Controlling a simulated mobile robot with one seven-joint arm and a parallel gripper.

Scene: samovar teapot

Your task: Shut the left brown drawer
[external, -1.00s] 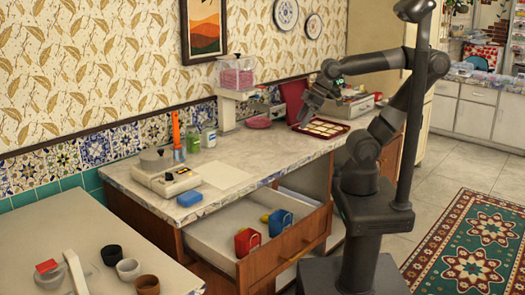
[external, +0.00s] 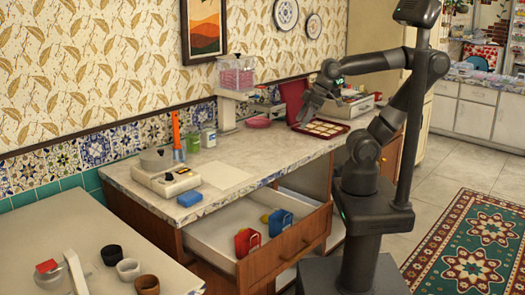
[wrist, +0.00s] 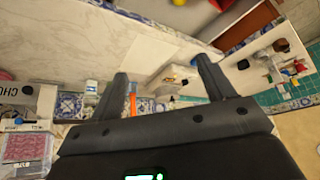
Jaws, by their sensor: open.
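The left brown drawer (external: 290,250) is pulled open from under the counter in the external view. A red item (external: 247,241) and a blue item (external: 280,221) lie inside it. A dark handle sits on its front. My gripper (external: 305,116) is above the counter, well above and behind the drawer front, near a tray of pale pieces. In the wrist view my gripper's two fingers (wrist: 160,78) are spread apart with nothing between them. The drawer's brown front shows only partly at the top of the wrist view (wrist: 250,22).
A side table (external: 60,235) with cups stands at the lower left. Patterned rug (external: 470,250) lies at right.

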